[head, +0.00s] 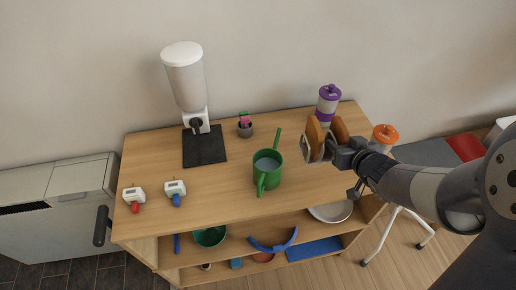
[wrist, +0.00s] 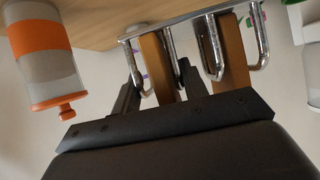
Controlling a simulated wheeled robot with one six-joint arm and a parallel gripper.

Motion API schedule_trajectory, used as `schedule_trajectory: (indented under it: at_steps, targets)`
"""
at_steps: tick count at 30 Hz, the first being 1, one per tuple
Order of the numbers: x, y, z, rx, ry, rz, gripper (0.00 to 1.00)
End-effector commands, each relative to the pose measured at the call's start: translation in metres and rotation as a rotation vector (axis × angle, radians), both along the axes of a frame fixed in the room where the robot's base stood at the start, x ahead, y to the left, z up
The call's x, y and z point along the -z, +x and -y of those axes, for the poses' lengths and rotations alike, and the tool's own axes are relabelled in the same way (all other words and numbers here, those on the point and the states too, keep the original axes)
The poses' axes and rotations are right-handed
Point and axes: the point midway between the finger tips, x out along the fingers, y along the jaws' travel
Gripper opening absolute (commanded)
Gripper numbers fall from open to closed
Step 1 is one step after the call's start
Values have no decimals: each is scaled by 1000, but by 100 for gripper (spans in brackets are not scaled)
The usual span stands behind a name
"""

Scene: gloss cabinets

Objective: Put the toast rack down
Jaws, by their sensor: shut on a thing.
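The toast rack (head: 307,150) is a metal wire rack with brown toast slices (head: 339,130) standing in it. My gripper (head: 332,151) is shut on it over the right part of the wooden counter (head: 225,205). In the wrist view, the chrome loops of the rack (wrist: 209,46) and two brown slices (wrist: 231,52) show between and beside the dark fingers of my gripper (wrist: 160,82). I cannot tell whether the rack's base touches the counter.
A purple-lidded jar (head: 328,101) stands behind the rack and an orange-lidded jar (head: 385,135) to its right. A dispenser (head: 187,80), small pot (head: 244,129) and two timers (head: 174,188) are farther left. The counter's front middle is clear.

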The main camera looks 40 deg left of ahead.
Motion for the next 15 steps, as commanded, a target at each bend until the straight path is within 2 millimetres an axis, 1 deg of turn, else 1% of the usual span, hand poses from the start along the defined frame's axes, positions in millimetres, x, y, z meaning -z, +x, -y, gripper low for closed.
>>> schedule_trajectory:
  at_steps: [1, 5, 8, 11, 12, 15]
  targets:
    - [-3, -1, -4, -14, -1, 6, 0]
    - [-5, -3, -9, -31, -5, 10, 0]
    - [-1, -4, -9, -32, -5, 9, 0]
    - [16, -4, -8, -31, -7, 5, 0]
    - [24, -4, -8, -31, -7, 5, 0]
    - [43, -4, -8, -30, -6, 4, 0]
